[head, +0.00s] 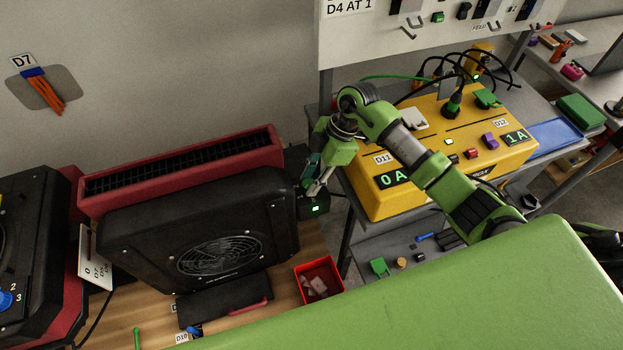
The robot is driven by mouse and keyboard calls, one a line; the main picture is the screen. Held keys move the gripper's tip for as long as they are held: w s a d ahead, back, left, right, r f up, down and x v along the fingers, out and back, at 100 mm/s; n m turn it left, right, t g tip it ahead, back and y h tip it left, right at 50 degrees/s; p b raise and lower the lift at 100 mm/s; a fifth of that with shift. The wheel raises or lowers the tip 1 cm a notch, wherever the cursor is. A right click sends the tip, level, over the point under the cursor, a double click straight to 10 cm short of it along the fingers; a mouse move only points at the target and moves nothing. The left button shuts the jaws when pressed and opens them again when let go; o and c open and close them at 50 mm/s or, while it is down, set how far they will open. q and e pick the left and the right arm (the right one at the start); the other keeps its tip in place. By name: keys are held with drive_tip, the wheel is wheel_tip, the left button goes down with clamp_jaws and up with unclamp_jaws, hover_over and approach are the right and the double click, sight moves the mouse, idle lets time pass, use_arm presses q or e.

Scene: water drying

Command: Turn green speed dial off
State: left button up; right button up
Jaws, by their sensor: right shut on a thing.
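A small black box (313,211) with a lit green indicator sits at the right end of the black fan unit (200,230). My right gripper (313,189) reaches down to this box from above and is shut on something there. The thing between its fingers is mostly hidden; by its place it appears to be the green speed dial, but its setting cannot be read. My left gripper is not in view.
A red slotted housing (185,168) stands behind the fan unit. A red bin (319,281) with small pieces is in front of the box. A yellow power unit (440,150) with displays and cables stands right. Another black unit with a blue knob (5,299) is far left.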

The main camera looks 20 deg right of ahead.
drive_tip(key=n, duration=0.1)
drive_tip(key=n+g+b, duration=0.1)
drive_tip(key=n, duration=0.2)
drive_tip(key=shift+w+g+b, duration=0.3)
drive_tip(key=shift+b, duration=0.1)
drive_tip(key=n+g+h+b, duration=0.1)
drive_tip(key=n+b, duration=0.1)
drive_tip(key=n, duration=0.2)
drive_tip(key=shift+w+b, duration=0.1)
drive_tip(key=shift+b, duration=0.2)
drive_tip(key=shift+a+n+g+h+b, duration=0.15)
drive_tip(key=shift+n+g+h+b, duration=0.35)
drive_tip(key=shift+n, duration=0.6)
drive_tip(key=shift+r, duration=0.1)
drive_tip(key=o, duration=1.1)
drive_tip(key=v, duration=1.2)
